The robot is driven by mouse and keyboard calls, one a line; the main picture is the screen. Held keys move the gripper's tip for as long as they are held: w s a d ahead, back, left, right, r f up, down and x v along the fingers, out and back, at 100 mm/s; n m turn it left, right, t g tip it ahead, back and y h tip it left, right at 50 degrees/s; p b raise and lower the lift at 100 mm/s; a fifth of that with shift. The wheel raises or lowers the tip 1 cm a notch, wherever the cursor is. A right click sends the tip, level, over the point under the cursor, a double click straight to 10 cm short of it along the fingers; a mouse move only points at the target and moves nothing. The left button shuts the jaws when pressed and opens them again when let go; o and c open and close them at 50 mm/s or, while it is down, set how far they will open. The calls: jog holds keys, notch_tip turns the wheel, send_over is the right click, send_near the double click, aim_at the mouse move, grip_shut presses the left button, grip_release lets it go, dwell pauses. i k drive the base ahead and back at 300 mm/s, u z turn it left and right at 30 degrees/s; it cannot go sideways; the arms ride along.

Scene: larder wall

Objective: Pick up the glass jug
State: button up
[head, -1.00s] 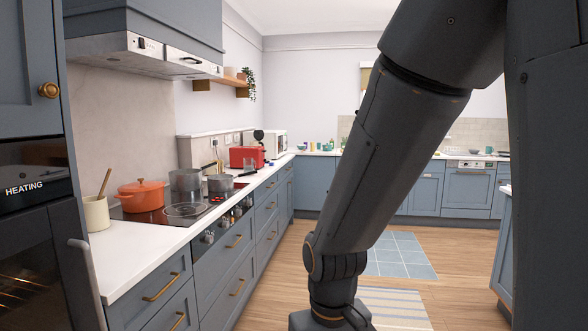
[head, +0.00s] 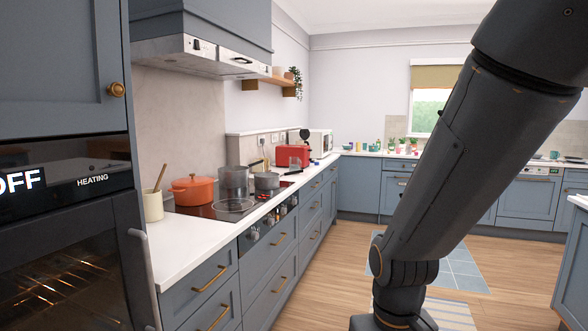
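I cannot make out a glass jug for certain in the head view. Small items by the red toaster (head: 292,156) on the left counter are too small to tell apart. My dark arm crosses the right half of the view and runs down to the bottom edge. My gripper is below the frame and does not show.
The left counter (head: 190,245) holds a utensil crock (head: 153,206), an orange pot (head: 192,190) and steel pans (head: 266,181) on the hob. An oven (head: 65,250) stands at the near left. Wooden floor (head: 335,280) is open mid-view. An island edge (head: 572,255) is at right.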

aim_at(294, 164)
jog(key=z, duration=0.2)
jog(key=i, duration=0.55)
jog(key=z, duration=0.75)
jog(key=i, duration=3.55)
jog(key=u, duration=1.25)
jog(key=i, duration=1.35)
jog(key=u, duration=0.75)
